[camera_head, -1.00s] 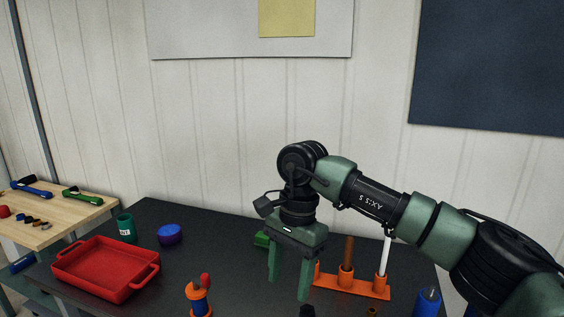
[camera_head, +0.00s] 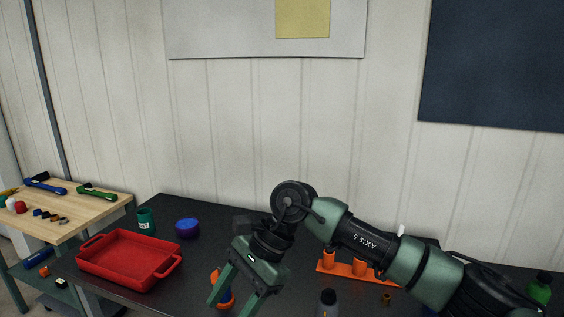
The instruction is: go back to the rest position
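My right gripper (camera_head: 236,298) hangs from the arm that comes in from the right, above the front middle of the dark table. Its two green fingers are spread apart and point down and to the left. An orange and blue object (camera_head: 222,290) shows behind and between the fingers; I cannot see the gripper touching it. My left gripper is not in the picture.
A red tray (camera_head: 85,266) lies on the dark table (camera_head: 165,210) at the left, near a green cup (camera_head: 146,219) and a blue round object (camera_head: 187,228). An orange rack (camera_head: 329,268) stands partly behind my arm. A wooden side table (camera_head: 88,208) holds tools.

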